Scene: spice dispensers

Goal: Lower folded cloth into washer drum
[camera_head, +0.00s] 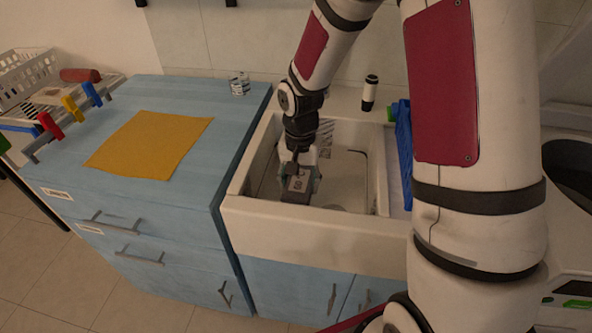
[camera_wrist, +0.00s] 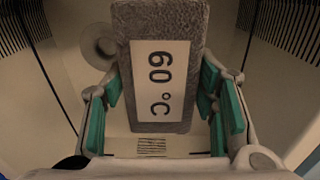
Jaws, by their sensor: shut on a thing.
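A grey, fuzzy folded cloth (camera_head: 297,193) carries a white label reading "60 °C"; it fills the upper middle of the wrist view (camera_wrist: 158,18). My gripper (camera_head: 299,182) is shut on it, with teal finger pads on both sides in the wrist view (camera_wrist: 162,112). My gripper and the cloth are over the pale sink basin (camera_head: 290,233); whether the cloth touches the basin floor is unclear. At the right edge, a white appliance with a dark round opening (camera_head: 572,170) looks like the washer drum, partly cut off and beside my arm.
A blue cabinet top (camera_head: 215,125) left of the sink bears an orange cloth (camera_head: 155,143), a small can (camera_head: 240,84) and a rack with coloured clips (camera_head: 70,108). A blue rack (camera_head: 404,145) stands right of the basin. A black-and-white bottle (camera_head: 370,92) stands behind it.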

